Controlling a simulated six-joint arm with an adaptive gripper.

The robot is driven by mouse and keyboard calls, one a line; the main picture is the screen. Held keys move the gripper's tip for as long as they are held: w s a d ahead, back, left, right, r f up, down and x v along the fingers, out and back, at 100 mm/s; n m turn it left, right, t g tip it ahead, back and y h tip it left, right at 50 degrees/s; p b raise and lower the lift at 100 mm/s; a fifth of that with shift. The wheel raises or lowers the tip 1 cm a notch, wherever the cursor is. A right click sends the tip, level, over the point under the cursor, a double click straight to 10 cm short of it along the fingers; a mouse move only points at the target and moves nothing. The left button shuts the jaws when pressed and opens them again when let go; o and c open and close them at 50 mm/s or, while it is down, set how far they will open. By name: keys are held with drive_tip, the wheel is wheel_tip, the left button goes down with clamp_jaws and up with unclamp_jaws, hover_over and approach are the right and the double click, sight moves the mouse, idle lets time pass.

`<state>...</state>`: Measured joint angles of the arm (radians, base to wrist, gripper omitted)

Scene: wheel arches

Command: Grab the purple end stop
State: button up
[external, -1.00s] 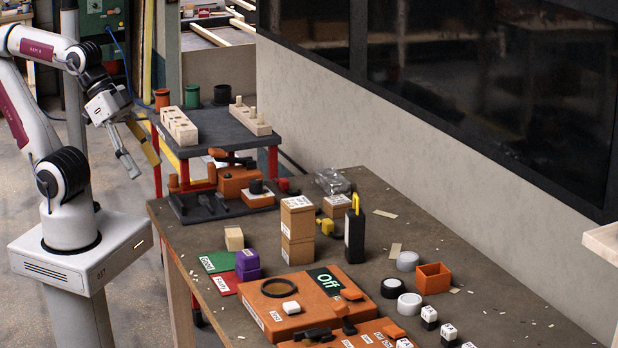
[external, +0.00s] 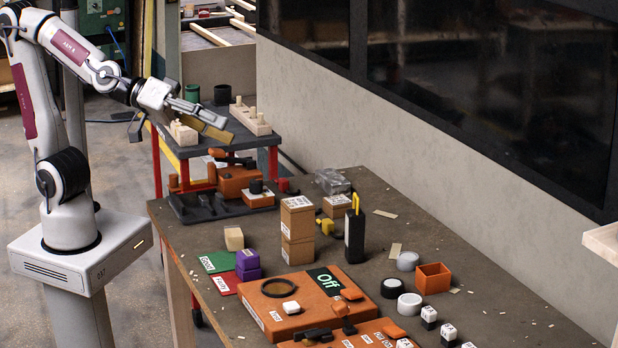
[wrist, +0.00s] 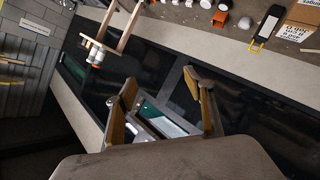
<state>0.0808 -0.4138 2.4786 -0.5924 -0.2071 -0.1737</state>
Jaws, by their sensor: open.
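My gripper (external: 222,126) is up over the dark side table at the back, well above and behind the purple blocks. Its two fingers are apart with nothing between them, as the wrist view (wrist: 164,100) also shows. I cannot make out the purple blocks in the wrist view.
A wooden block (external: 234,239) stands just behind the purple blocks. Stacked cardboard boxes (external: 298,232) and an orange box marked Off (external: 300,308) are to their right. Pegged wooden blocks (external: 250,117) sit on the side table under my gripper. A wall with dark windows runs behind.

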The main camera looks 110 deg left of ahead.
drive_tip(key=w+a+f+n+y, duration=0.4)
drive_tip(key=w, duration=0.1)
drive_tip(key=n+g+y, duration=0.4)
drive_tip(key=g+y, duration=0.1)
drive_tip(key=y, duration=0.3)
hover_over(239, 257)
drive_tip(key=w+d, duration=0.2)
drive_tip(key=w, duration=0.2)
wheel_tip(239, 257, down, 18)
drive_tip(key=f, duration=0.1)
drive_tip(key=s+f+m, duration=0.1)
drive_tip(key=s+f, duration=0.1)
drive_tip(key=f, duration=0.1)
drive_tip(key=s+d+f+m+y, duration=0.1)
drive_tip(key=s+f+m, duration=0.1)
drive_tip(key=f, duration=0.2)
drive_tip(key=s+d+f+m+y, duration=0.1)
drive_tip(key=s+f+m, duration=0.1)
drive_tip(key=s+f, duration=0.1)
drive_tip(key=shift+f, duration=0.15)
drive_tip(key=shift+s+d+f+m, duration=0.15)
drive_tip(key=shift+s+f+m, duration=0.15)
drive_tip(key=shift+f, duration=0.25)
drive_tip(key=shift+x, duration=1.3)
drive_tip(key=shift+w, duration=0.15)
drive_tip(key=shift+w+x, duration=0.25)
drive_tip(key=shift+x, duration=2.25)
